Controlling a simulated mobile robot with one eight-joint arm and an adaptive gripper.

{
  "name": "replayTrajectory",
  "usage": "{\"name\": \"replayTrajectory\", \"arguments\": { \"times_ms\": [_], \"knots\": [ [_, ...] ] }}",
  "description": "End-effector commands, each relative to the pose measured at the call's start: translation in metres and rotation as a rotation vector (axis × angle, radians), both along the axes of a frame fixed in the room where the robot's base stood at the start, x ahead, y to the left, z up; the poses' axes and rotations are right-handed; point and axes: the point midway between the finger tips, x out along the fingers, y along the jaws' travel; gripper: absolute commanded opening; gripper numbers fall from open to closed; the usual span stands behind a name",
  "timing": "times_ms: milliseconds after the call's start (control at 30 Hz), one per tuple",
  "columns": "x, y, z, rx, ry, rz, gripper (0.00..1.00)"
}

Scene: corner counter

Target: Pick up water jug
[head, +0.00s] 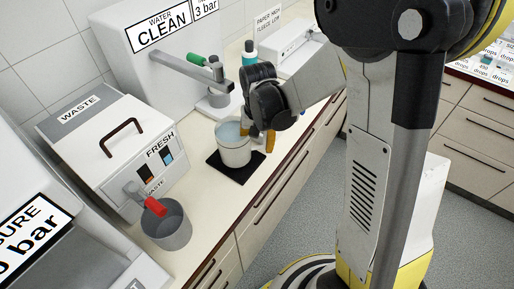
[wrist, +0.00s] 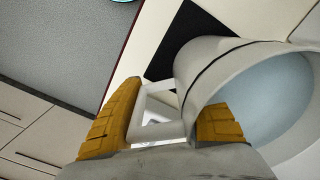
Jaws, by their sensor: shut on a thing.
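The water jug (head: 233,151) is a pale grey-white round vessel with bluish water inside, upright at the black mat (head: 238,175) on the counter. I cannot tell whether its base touches the mat. In the wrist view the jug (wrist: 215,62) fills the right side, with its squared handle (wrist: 150,130) between my orange fingers. My gripper (head: 257,140) is at the jug's right side and shut on the handle. In the wrist view, one finger of my gripper (wrist: 165,118) is outside the handle and the other is between handle and jug wall.
A grey pail (head: 168,232) stands under a red-tipped tap on the waste box (head: 100,140). A clean-water dispenser (head: 160,40) with a green-tipped spout (head: 195,62) stands behind the jug. A teal-capped bottle (head: 249,55) is close behind my gripper. The counter's front edge is near the mat.

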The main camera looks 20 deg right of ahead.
Motion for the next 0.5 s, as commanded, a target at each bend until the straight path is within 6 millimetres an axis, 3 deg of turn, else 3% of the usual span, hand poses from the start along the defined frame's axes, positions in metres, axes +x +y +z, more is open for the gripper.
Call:
{"name": "replayTrajectory", "arguments": {
  "times_ms": [333, 500],
  "knots": [
    [0.0, 0.0, 0.028, 0.0, 0.001, 0.0, 0.04],
    [0.0, -0.012, 0.035, 0.0, 0.001, -0.002, 0.04]
  ]
}}
